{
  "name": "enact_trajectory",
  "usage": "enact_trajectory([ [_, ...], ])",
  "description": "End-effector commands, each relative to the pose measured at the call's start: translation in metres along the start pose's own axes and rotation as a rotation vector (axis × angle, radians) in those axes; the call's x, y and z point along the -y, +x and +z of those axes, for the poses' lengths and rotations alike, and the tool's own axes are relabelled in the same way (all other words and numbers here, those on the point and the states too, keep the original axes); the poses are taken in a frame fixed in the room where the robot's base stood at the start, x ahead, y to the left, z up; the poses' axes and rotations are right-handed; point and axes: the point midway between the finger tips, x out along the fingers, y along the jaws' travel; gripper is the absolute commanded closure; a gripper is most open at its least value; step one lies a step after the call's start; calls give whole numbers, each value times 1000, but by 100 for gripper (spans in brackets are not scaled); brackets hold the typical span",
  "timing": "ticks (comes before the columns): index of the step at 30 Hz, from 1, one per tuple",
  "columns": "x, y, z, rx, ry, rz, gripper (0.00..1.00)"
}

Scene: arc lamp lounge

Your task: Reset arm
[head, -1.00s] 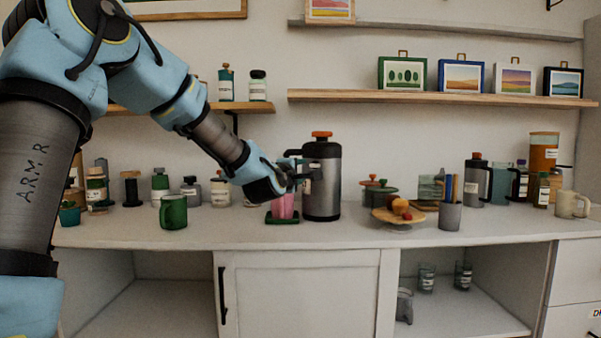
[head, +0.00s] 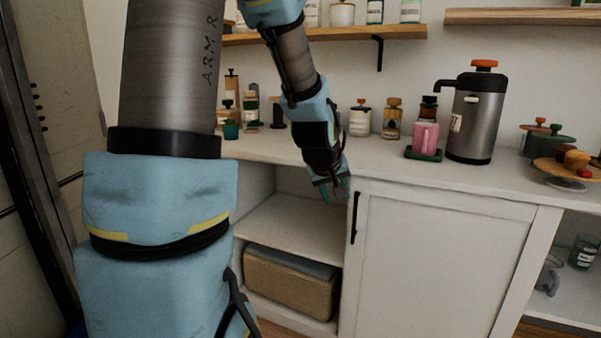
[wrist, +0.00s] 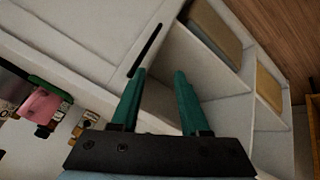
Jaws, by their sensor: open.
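My gripper (head: 335,190) points down in front of the counter's edge, by the open cupboard bay. In the wrist view its two teal fingers (wrist: 160,75) are apart with nothing between them. A pink cup (head: 425,136) stands on a small green tray (head: 422,154) on the counter, clear of my gripper. They also show at the left of the wrist view, the pink cup (wrist: 40,106) beside the green tray (wrist: 50,87). A silver dispenser (head: 474,120) with an orange knob stands right of the cup. My forearm hides part of the counter.
A white cupboard door (head: 435,255) with a black handle (head: 355,217) is close right of my gripper. A woven basket (head: 290,282) sits in the lower part of the open bay. Several jars line the counter's back; a wooden stand (head: 568,170) is at right.

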Motion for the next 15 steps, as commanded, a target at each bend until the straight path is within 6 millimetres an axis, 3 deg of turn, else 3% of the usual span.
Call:
enact_trajectory([
  [1, 30, -9, 14, 48, 36, -60, 55],
  [6, 103, -38, 60, 218, 140, -192, 55],
  [13, 165, -82, 121, 438, 219, -266, 55],
  [15, 157, -99, 109, 440, 225, -265, 55],
])
